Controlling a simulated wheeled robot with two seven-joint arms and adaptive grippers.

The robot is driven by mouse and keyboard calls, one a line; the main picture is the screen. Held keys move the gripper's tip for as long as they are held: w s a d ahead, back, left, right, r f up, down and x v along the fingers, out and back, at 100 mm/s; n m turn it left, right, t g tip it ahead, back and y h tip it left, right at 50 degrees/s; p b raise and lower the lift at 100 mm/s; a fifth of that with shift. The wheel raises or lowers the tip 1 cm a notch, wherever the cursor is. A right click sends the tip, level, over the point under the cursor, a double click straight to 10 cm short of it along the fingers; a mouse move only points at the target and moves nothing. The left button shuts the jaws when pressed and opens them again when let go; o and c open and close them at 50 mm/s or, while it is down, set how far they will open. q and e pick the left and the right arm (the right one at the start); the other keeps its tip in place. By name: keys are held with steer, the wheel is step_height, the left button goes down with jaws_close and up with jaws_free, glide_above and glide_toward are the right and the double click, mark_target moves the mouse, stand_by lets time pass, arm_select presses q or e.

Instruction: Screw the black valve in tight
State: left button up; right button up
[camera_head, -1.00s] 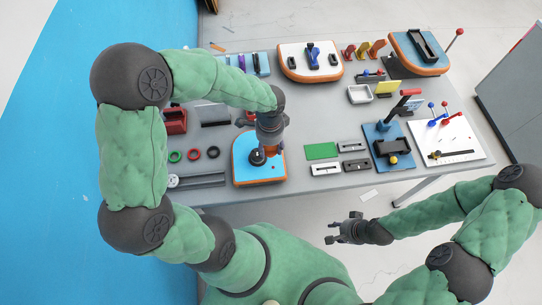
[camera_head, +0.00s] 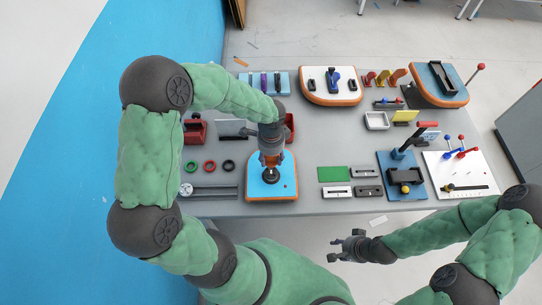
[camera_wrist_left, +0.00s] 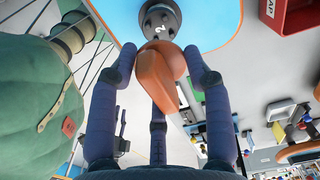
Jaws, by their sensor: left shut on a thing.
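The blue board with an orange edge (camera_head: 289,180) lies at the table's front edge in the head view. The black valve (camera_head: 271,176) is on its top; it also shows as a ridged black cylinder at the top of the left wrist view (camera_wrist_left: 160,18). My left gripper (camera_head: 270,160) points down over the valve. Its fingers are shut around a rounded orange piece (camera_wrist_left: 155,80), which meets the black valve. I cannot tell whether the two are one part. The valve's seat is hidden. My right gripper (camera_head: 336,248) is open and empty off the table's front edge.
Green, red and black rings (camera_head: 209,166) and a grey rail (camera_head: 212,192) lie left of the board. A green pad (camera_head: 332,174) and grey plates (camera_head: 365,172) lie to its right. Further right is a blue stand with a red-handled lever (camera_head: 402,183). Bare table surrounds the board.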

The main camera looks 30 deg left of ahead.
arm_select(q)
steer(key=b, duration=0.4)
glide_above(271, 172)
steer(key=shift+f, duration=2.6)
steer(key=shift+f+b, duration=0.8)
steer(key=shift+f, duration=0.25)
steer(key=o, duration=1.2)
steer(key=shift+o, duration=0.2)
step_height(271, 172, up, 12)
steer(key=shift+r, duration=0.1)
